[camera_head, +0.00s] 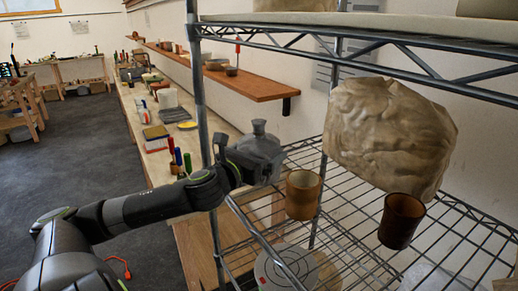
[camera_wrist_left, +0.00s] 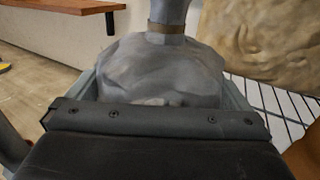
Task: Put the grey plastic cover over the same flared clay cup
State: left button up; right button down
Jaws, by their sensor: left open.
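A grey crumpled cover-like piece (camera_head: 258,148) with a narrow neck and flared top is at the end of my left arm. In the left wrist view the grey piece (camera_wrist_left: 160,75) fills the space between the fingers, with a brownish band around its neck. My left gripper (camera_head: 250,168) is open around it; I cannot tell whether the fingers touch it. A tan cup (camera_head: 303,196) stands on the wire shelf just right of the gripper. A dark brown cup (camera_head: 401,221) stands farther right. Which cup is the flared clay one is unclear. My right gripper is out of view.
A large crumpled beige form (camera_head: 388,138) stands behind the cups. A metal rack post (camera_head: 201,85) rises left of the gripper, and an upper shelf (camera_head: 400,30) hangs above. A round grey disc (camera_head: 286,268) lies below the wire shelf.

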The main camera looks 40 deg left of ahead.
pick_arm(q)
jog(key=shift+w, duration=0.1)
jog(key=c, duration=0.6)
jog(key=shift+c, duration=0.2)
jog(key=shift+r, duration=0.1)
